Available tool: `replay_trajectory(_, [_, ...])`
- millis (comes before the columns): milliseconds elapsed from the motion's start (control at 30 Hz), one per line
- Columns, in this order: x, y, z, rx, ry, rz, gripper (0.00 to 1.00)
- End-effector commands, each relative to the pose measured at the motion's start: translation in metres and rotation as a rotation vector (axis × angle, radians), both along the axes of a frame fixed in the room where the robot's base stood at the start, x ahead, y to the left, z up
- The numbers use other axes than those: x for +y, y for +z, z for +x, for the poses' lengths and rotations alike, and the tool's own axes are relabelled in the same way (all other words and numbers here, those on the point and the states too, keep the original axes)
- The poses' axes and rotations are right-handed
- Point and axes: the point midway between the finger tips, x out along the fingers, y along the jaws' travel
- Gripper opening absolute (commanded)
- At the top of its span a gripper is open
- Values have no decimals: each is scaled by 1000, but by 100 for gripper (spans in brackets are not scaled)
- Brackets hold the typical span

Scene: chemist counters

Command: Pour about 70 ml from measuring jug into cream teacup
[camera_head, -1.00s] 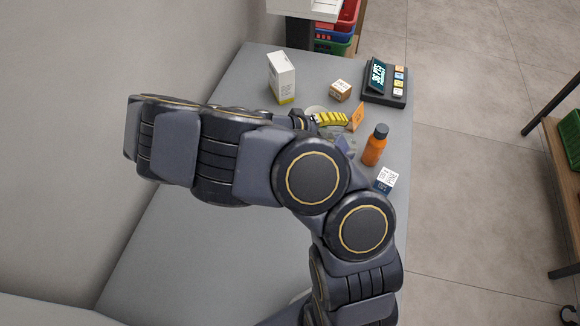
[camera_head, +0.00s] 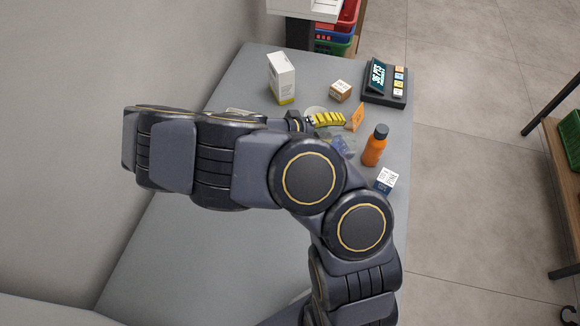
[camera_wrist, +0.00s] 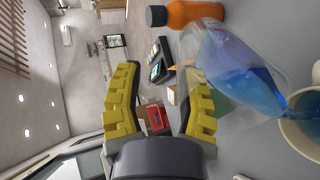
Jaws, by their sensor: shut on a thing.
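The measuring jug (camera_wrist: 238,68) is clear with blue liquid inside. In the wrist view it lies tilted beside my gripper (camera_wrist: 160,85), its mouth toward the cream teacup (camera_wrist: 290,128) at the right edge. Blue liquid shows at the jug's lip and inside the cup; the cup is partly cut off by the frame. My gripper, with yellow fingers, is shut on the jug; the exact grip point is unclear.
An orange bottle (camera_head: 374,146) and a blue-white box (camera_head: 385,180) stand close right of the jug. An orange card (camera_head: 357,116), a small brown box (camera_head: 340,90), a white carton (camera_head: 282,78) and a card terminal (camera_head: 385,82) stand farther back. The counter's left front is clear.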

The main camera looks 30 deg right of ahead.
Motion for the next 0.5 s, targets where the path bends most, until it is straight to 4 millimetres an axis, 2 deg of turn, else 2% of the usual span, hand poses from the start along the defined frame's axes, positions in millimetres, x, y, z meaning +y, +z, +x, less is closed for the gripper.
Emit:
replay_trajectory(233, [-2,1,-1,-2,-3,5,9])
replay_trajectory(500, [-20,-1,-5,-43,-6,237,9])
